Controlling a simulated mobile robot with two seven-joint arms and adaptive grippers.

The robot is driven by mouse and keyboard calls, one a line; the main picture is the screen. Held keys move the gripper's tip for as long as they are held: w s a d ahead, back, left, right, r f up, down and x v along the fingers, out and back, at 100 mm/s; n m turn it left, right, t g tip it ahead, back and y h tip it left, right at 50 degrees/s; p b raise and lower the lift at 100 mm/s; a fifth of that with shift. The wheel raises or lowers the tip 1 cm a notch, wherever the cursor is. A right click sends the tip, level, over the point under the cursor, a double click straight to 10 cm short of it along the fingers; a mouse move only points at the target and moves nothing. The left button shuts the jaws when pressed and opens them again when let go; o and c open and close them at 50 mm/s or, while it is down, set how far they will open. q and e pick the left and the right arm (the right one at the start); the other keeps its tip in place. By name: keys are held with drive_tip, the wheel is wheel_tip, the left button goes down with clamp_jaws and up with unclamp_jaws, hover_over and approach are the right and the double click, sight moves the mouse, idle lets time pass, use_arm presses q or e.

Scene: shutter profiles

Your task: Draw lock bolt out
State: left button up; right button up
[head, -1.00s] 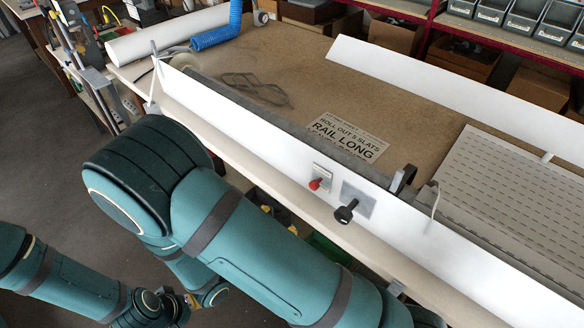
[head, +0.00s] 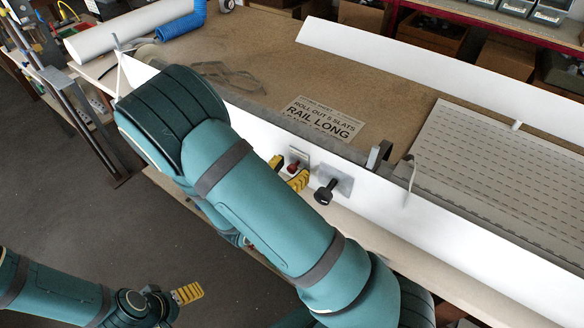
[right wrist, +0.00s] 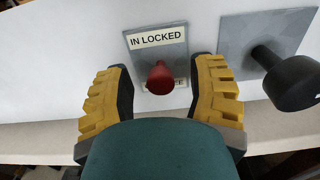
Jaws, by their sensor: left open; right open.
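The lock bolt is a red knob (head: 293,167) on a small grey plate (right wrist: 145,47) fixed to the white rail (head: 370,196). The right wrist view shows the red knob (right wrist: 161,78) below a label reading "IN LOCKED"; a second label lower down is mostly hidden behind the knob. My right gripper (head: 287,172) is open, its yellow fingers on either side of the knob. In the right wrist view, gaps show between the knob and both fingers (right wrist: 163,84). My left gripper (head: 187,293) is low at the left, away from the rail, with a yellow finger showing.
A black knob (head: 326,193) on a grey plate sticks out just right of the bolt; it also shows in the right wrist view (right wrist: 288,80). A sign (head: 322,119) lies on the bench behind the rail. A slotted white panel (head: 500,170) lies at the right.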

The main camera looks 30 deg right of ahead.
drive_tip(key=shift+w+d, duration=0.1)
drive_tip(key=shift+d, duration=0.15)
clamp_jaws()
drive_tip(key=shift+a, duration=0.1)
drive_tip(key=v, duration=0.2)
drive_tip(key=shift+a+p, duration=0.2)
drive_tip(key=shift+p, duration=0.15)
unclamp_jaws()
